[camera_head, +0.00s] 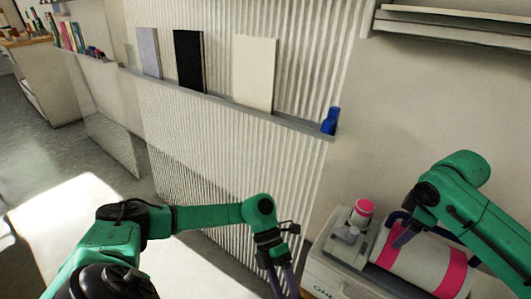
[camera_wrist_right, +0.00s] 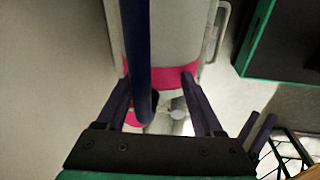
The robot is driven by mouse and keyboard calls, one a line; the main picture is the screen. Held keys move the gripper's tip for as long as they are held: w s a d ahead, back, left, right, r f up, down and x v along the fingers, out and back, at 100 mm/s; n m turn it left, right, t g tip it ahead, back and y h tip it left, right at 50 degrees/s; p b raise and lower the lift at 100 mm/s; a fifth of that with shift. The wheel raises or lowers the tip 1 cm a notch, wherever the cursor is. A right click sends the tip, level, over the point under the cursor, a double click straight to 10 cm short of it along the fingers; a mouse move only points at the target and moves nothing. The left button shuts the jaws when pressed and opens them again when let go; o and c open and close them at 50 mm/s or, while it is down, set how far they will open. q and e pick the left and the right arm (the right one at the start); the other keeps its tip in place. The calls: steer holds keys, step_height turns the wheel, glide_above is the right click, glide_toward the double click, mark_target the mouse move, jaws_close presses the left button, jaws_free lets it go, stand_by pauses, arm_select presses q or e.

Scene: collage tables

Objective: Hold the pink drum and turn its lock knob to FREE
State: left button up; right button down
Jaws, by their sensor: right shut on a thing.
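The pink drum (camera_head: 418,262) is a white cylinder with pink bands, lying on a light machine base at the lower right. In the right wrist view its pink band (camera_wrist_right: 165,76) lies between the two dark fingers. My right gripper (camera_head: 402,236) is shut on the drum near its left band; it also shows in the right wrist view (camera_wrist_right: 158,88). Small grey knobs (camera_head: 348,233) stand beside the drum's left end; I cannot read a lock setting. My left gripper (camera_head: 281,284) points down left of the machine, fingers apart, tips cut off.
A pink-topped cylinder (camera_head: 362,212) stands on the machine base (camera_head: 330,272). A dark blue bar (camera_wrist_right: 138,55) crosses the wrist view close to the fingers. A ledge (camera_head: 215,99) behind holds panels and a blue object (camera_head: 330,121).

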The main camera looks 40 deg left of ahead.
steer(key=shift+s+f, duration=0.15)
steer(key=shift+f, duration=0.1)
jaws_free()
arm_select(q)
steer(key=s+a+f+n+h, duration=0.3)
steer(key=s+a+f+n, duration=0.2)
steer(key=s+n, duration=0.3)
steer(key=shift+a+f+n+t+h, duration=0.2)
steer(key=shift+f+n+t+h, duration=0.15)
steer(key=shift+n, duration=0.25)
arm_select(e)
steer(key=shift+w, duration=0.2)
arm_select(q)
step_height(320, 180, up, 3)
steer(key=p, duration=0.3)
steer(key=shift+s+r, duration=0.1)
arm_select(e)
step_height(320, 180, up, 14)
steer(key=s+d, duration=0.1)
steer(key=s, duration=0.1)
steer(key=shift+d+r, duration=0.15)
arm_select(q)
steer(key=shift+s, duration=0.1)
